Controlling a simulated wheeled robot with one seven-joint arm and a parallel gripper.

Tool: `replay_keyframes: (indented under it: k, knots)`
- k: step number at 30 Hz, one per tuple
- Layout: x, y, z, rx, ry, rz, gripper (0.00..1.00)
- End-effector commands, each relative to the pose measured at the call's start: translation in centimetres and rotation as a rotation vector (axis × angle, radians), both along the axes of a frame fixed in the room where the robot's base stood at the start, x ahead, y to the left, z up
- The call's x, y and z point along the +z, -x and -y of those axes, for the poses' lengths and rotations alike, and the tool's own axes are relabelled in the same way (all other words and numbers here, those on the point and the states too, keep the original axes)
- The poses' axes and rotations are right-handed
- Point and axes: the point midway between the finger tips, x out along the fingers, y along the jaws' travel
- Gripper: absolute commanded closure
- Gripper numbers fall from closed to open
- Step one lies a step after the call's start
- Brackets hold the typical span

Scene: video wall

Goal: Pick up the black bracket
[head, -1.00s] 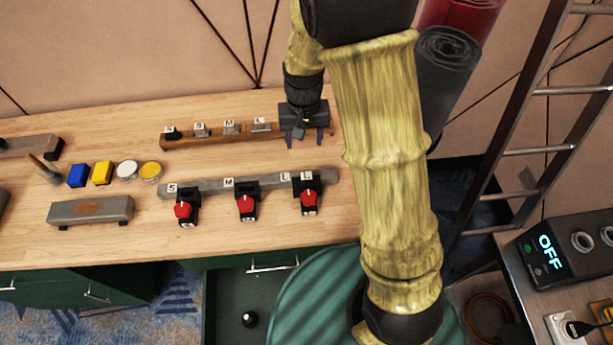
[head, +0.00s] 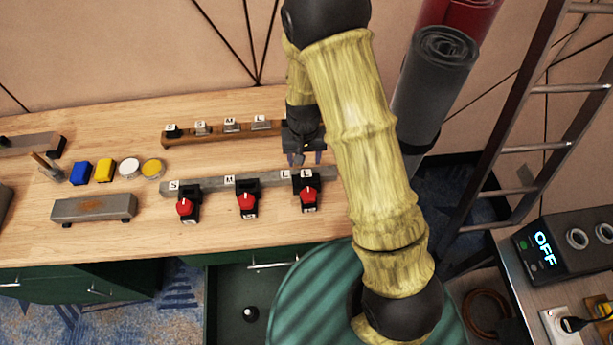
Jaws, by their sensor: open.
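A small black bracket (head: 172,131) sits at the left end of the wooden rail at the back of the workbench. Black holders with red knobs hang along the grey rail in front: left (head: 188,214), middle (head: 247,208) and right (head: 309,203). I cannot tell which of these black pieces the task names. My gripper (head: 306,158) is open, pointing down just behind the right holder, near the right end of the grey rail. It looks empty. My forearm hides the bench to the right of it.
Grey brackets with letter labels (head: 231,126) stand on the wooden rail. Blue (head: 80,173) and yellow (head: 104,170) blocks, round pots and a grey bar (head: 93,208) lie at left. A rolled mat (head: 436,85) and a ladder (head: 540,150) stand at right.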

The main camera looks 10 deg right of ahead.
Motion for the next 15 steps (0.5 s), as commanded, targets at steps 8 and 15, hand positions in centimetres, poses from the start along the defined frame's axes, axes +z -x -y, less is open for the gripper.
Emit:
replay_keyframes:
  k: [8,15]
  knots:
    - [-2.9,0.0,0.1,-0.001,0.000,-0.001,0.44]
    - [-3.0,0.0,0.0,-0.001,0.000,0.000,0.44]
